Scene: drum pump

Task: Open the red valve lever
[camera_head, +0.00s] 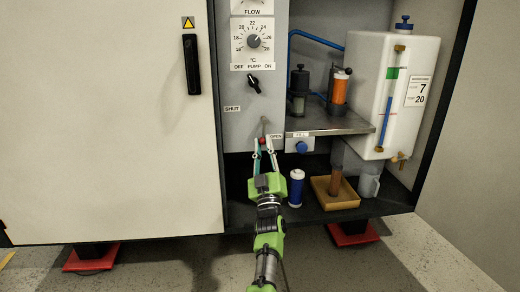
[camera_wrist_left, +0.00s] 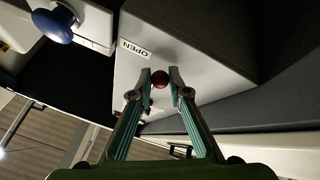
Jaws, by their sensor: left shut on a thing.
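The red valve lever's ball knob (camera_head: 262,140) shows at the lower part of the grey control panel, below and right of the SHUT label (camera_head: 232,109) and just left of the OPEN label (camera_head: 276,135). My left gripper (camera_head: 264,145) reaches up to it from below, its fingertips at the knob. In the left wrist view, the red knob (camera_wrist_left: 160,79) sits between the two fingertips of my left gripper (camera_wrist_left: 160,76), which are shut on it. The OPEN label (camera_wrist_left: 134,49) is close above the knob there. Most of the lever's arm is hidden in that view. My right gripper is not in view.
A white cabinet door (camera_head: 110,120) stands left of the panel. A metal shelf (camera_head: 330,123) with pump parts and a white tank (camera_head: 385,90) are to the right. A blue-and-white bottle (camera_head: 296,188) and a yellow tray (camera_head: 335,198) stand on the cabinet floor near my left arm.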

